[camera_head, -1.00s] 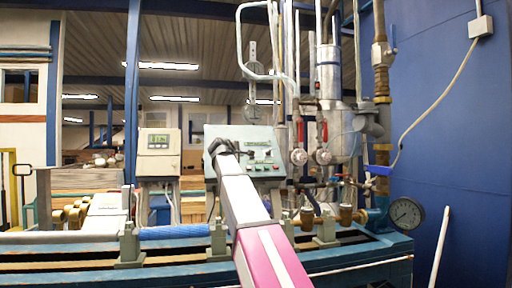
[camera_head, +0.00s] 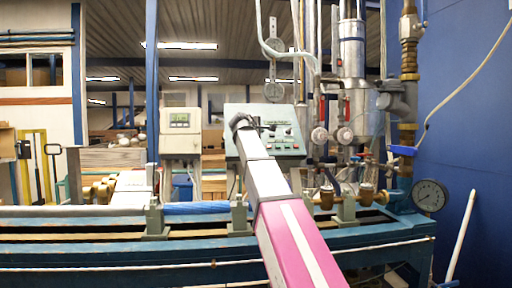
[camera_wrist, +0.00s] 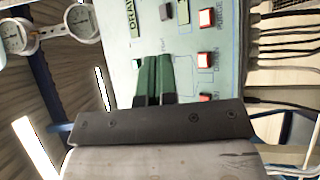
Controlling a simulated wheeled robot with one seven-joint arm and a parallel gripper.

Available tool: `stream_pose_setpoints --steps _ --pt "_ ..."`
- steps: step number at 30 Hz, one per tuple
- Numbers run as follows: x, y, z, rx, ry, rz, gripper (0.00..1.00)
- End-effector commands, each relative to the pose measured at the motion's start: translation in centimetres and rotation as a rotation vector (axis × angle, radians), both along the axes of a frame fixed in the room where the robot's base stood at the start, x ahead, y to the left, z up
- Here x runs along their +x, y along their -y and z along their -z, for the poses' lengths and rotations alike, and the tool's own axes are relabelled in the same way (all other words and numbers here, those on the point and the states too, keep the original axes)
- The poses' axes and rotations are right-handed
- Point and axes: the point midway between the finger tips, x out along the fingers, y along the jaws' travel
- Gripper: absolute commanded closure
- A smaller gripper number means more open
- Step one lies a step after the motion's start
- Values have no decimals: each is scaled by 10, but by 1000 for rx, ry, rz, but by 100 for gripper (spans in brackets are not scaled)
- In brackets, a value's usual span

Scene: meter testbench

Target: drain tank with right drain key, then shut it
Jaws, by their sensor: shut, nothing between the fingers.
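My gripper (camera_head: 240,122) is at the upper left of the sloped pale green control panel (camera_head: 285,118). In the wrist view its two green fingers (camera_wrist: 154,75) are together and empty, in front of the panel face (camera_wrist: 225,75). Red buttons (camera_wrist: 206,18) and dark knobs (camera_wrist: 166,11) show beside and beyond the fingertips. Whether the fingertips touch the panel I cannot tell. Lettering on the panel is sideways and only partly readable. I cannot tell for sure which part is the right drain key. Two brass fittings (camera_head: 367,194) stand below the pipework right of the panel.
A blue bench (camera_head: 100,245) runs across the front. A grey meter box (camera_head: 180,130) stands left of the panel. Cables (camera_wrist: 285,50) show in the wrist view.

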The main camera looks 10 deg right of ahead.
Motion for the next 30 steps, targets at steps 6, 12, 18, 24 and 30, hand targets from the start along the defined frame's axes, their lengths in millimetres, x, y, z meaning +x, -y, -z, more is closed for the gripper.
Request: stream_pose_setpoints --steps 6,12,18,24,30 --pt "13 0 11 -2 -1 0 100" --pt "32 0 27 0 -1 -1 100" --pt "51 0 44 -1 -1 -1 100" --pt "62 0 54 -1 -1 0 100" --pt "63 0 56 0 0 0 100"
